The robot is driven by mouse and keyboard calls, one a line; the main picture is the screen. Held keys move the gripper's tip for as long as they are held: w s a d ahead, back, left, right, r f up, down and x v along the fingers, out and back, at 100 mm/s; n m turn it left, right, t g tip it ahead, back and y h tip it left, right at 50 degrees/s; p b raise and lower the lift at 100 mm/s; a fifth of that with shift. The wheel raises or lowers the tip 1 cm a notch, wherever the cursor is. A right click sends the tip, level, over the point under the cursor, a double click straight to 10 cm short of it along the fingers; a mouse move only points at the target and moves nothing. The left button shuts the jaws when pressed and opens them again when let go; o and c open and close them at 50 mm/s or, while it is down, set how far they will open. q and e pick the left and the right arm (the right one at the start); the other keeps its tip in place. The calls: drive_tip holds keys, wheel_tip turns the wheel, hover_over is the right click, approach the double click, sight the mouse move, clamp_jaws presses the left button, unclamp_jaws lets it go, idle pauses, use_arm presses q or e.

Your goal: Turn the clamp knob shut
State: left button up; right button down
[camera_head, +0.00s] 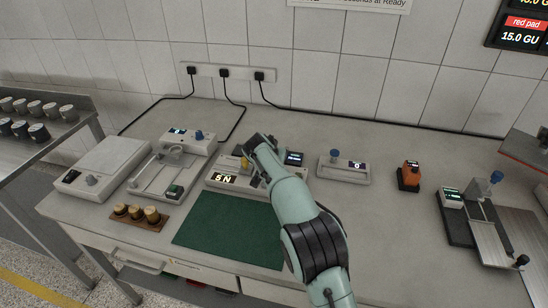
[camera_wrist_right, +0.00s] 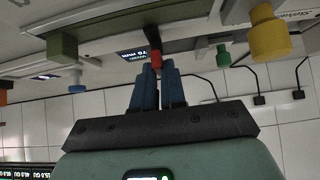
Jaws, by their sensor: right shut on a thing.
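The tester with the "5 N" display (camera_head: 222,179) stands on the bench behind the green mat. My right arm reaches over it, and the right gripper and upper arm hide much of it in the head view. In the wrist view, which is upside down, the blue fingers of my right gripper (camera_wrist_right: 157,78) are shut on a small red knob (camera_wrist_right: 157,62). A larger yellow knob (camera_wrist_right: 268,38) shows to the right, apart from the fingers, and a green block (camera_wrist_right: 62,46) to the left. My left gripper is not in view.
The green mat (camera_head: 215,226) lies flat and bare in front. A wooden rack of brown weights (camera_head: 136,213), a grey scale (camera_head: 98,166) and another instrument stand left. A small blue-knobbed device (camera_head: 343,170) and an orange device (camera_head: 409,176) stand right.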

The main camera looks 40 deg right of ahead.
drive_tip(key=c, duration=1.3)
unclamp_jaws()
drive_tip(key=shift+s+a+f, duration=0.1)
drive_tip(key=shift+f, duration=0.3)
drive_tip(key=shift+o, duration=0.5)
drive_tip(key=shift+r, duration=0.15)
drive_tip(key=shift+r, duration=0.1)
drive_tip(key=v, duration=1.3)
drive_tip(key=shift+b, duration=0.45)
drive_tip(key=shift+a, duration=0.1)
